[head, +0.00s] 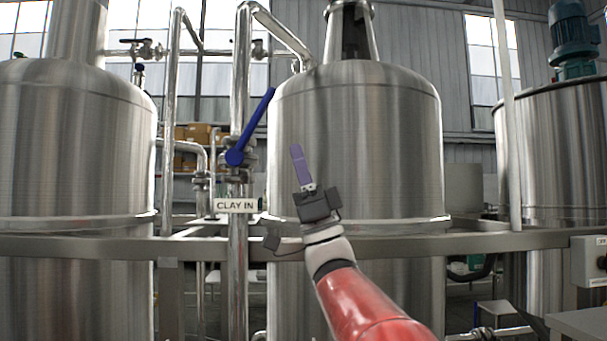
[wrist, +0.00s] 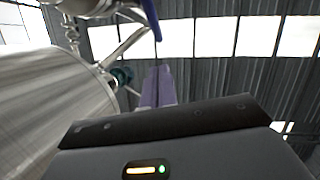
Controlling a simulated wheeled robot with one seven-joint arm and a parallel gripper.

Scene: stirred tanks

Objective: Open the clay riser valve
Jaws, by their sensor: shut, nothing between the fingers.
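The clay riser valve has a blue lever handle (head: 253,124) on the vertical steel pipe (head: 238,285), above a white "CLAY IN" sign (head: 236,205). The lever slants up and to the right from its round blue hub, about midway between upright and level. My gripper (head: 297,150) is shut and empty, its purple fingers pointing up in front of the middle tank. In the head view it is to the right of the lever and apart from it. In the wrist view the purple fingers (wrist: 158,88) are together, and part of the blue lever (wrist: 151,18) shows above them.
A large steel tank (head: 390,150) stands behind my gripper, with another tank (head: 70,140) at the left and one with a blue motor (head: 573,35) at the right. A horizontal steel beam (head: 480,243) crosses the front below the sign. A grey box (head: 588,262) is at the right.

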